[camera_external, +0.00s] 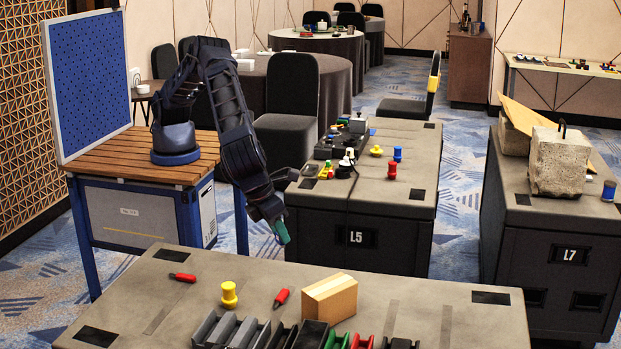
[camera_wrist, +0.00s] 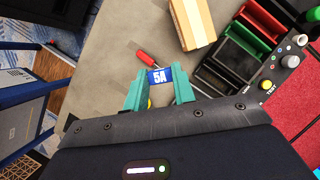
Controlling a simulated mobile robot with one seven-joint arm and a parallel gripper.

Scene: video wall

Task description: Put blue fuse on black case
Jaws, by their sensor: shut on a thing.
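My gripper (camera_external: 280,232) hangs above and behind the rear edge of the front table, with teal fingers pointing down. In the wrist view my gripper (camera_wrist: 158,88) is shut on a blue fuse (camera_wrist: 160,76) marked "5A", held between the two fingertips. The fuse cannot be made out in the external view. A black box-like case (camera_external: 311,335) stands at the front table's near edge, partly cut off by the frame. Black boxes (camera_wrist: 232,60) also show at the right of the wrist view, apart from the fuse. I cannot tell for certain which is the black case.
The right part of the tabletop is clear. Table L5 (camera_external: 400,190) behind holds several small items.

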